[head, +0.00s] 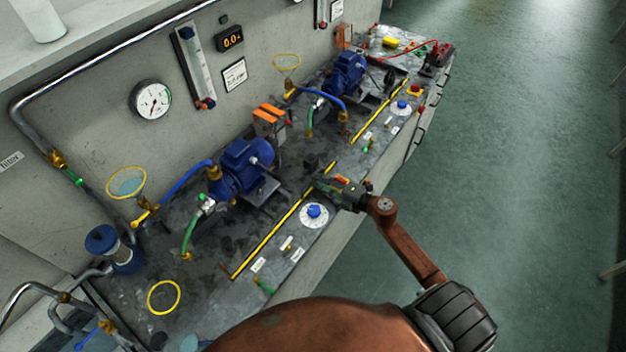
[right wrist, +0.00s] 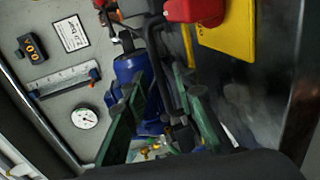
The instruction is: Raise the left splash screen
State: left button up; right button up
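I cannot pick out a clear splash screen panel. A yellow strip (head: 272,235) runs along the bench in front of the left blue pump motor (head: 240,168), and a second yellow strip (head: 380,112) runs in front of the right motor (head: 346,74). Whether these are screen edges I cannot tell. My right gripper (head: 322,186) is over the bench front, by the far end of the left strip. In the right wrist view its green fingers (right wrist: 162,92) stand apart, with a dark bar and a blue motor (right wrist: 137,82) seen between or beyond them. Contact is unclear. My left gripper is out of view.
A blue knob on a white dial (head: 314,213) is just in front of my right gripper. A red button on a yellow plate (head: 414,90) sits farther along. The floor (head: 500,170) at right is clear.

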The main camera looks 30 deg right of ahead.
jog(key=shift+x, duration=1.55)
grip_shut()
